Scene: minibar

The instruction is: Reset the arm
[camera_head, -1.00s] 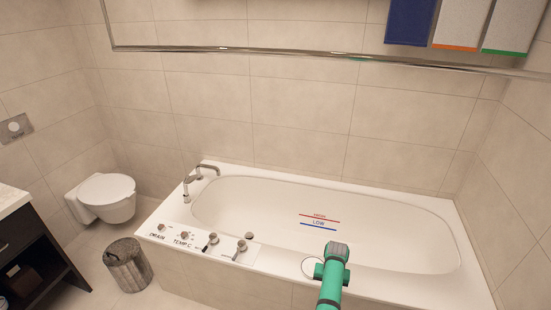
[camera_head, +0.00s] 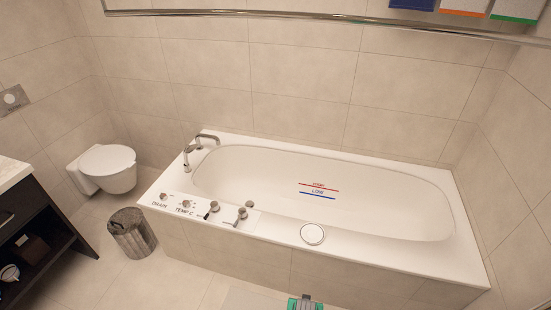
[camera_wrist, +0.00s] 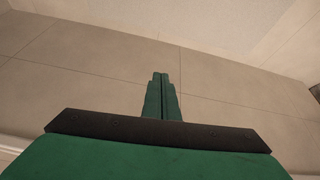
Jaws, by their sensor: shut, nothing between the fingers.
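My gripper (camera_wrist: 160,80) shows in the wrist view as two green fingers side by side, shut and empty. The wrist view has tiled surface around the fingers and nothing at their tips. In the head view, a small green part of my arm shows at the bottom edge, in front of the bathtub. The gripper's fingers cannot be made out there.
A white bathtub (camera_head: 392,258) with labelled knobs (camera_head: 210,207) and a tap (camera_head: 200,145) stands along the back wall. A toilet (camera_head: 106,166), a waste bin (camera_head: 132,232) and a dark shelf unit (camera_head: 40,235) are at left. A metal rail (camera_head: 300,15) crosses the top. Floor between them is open.

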